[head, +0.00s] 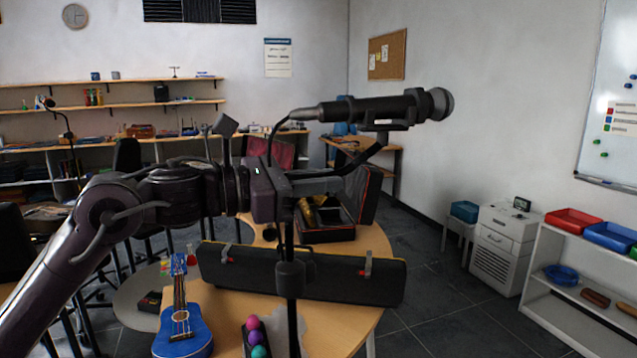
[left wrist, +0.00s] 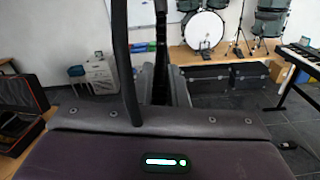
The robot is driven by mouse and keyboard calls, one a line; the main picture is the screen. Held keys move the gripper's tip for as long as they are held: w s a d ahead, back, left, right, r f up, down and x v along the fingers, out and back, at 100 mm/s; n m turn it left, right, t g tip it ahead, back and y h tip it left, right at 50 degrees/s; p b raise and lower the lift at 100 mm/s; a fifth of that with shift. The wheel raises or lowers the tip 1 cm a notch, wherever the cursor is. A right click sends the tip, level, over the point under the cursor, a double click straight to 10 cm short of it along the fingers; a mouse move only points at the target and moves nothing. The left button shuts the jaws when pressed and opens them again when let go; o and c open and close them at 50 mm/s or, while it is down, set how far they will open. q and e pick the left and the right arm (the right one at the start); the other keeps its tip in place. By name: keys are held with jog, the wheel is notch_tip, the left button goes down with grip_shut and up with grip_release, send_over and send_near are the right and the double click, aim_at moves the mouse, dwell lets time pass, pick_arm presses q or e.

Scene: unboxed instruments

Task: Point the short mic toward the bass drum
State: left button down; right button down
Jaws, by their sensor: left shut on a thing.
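In the left wrist view the dark stand part (left wrist: 161,60) rises between the fingers (left wrist: 170,92). The bass drum (left wrist: 204,30), with a pale front head, shows at the top of the left wrist view. It is not visible in the head view. My right gripper is not in view.
A wooden table (head: 352,320) holds a blue ukulele (head: 182,325), a long black case (head: 310,275), an open case (head: 325,225) and a tray of coloured balls (head: 255,335). A white shelf (head: 575,318) stands right. Grey floor (head: 450,300) lies clear between.

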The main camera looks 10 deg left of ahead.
pick_arm(q)
jog(key=shift+s+d+r+m+g+h, duration=0.1)
jog(key=shift+s+r+m+g+h, duration=0.05)
jog(key=shift+m+g+h, duration=0.3)
jog(key=shift+s+r+m+g+h, duration=0.15)
jog(key=shift+m+g+h, duration=0.1)
jog(key=shift+m+g, duration=0.3)
jog(key=shift+s+m+g, duration=0.1)
jog(key=shift+m+g, duration=0.2)
jog(key=shift+g, duration=0.3)
jog(key=c, duration=1.6)
grip_release()
jog(key=shift+o, duration=0.7)
jog(key=shift+f, duration=0.2)
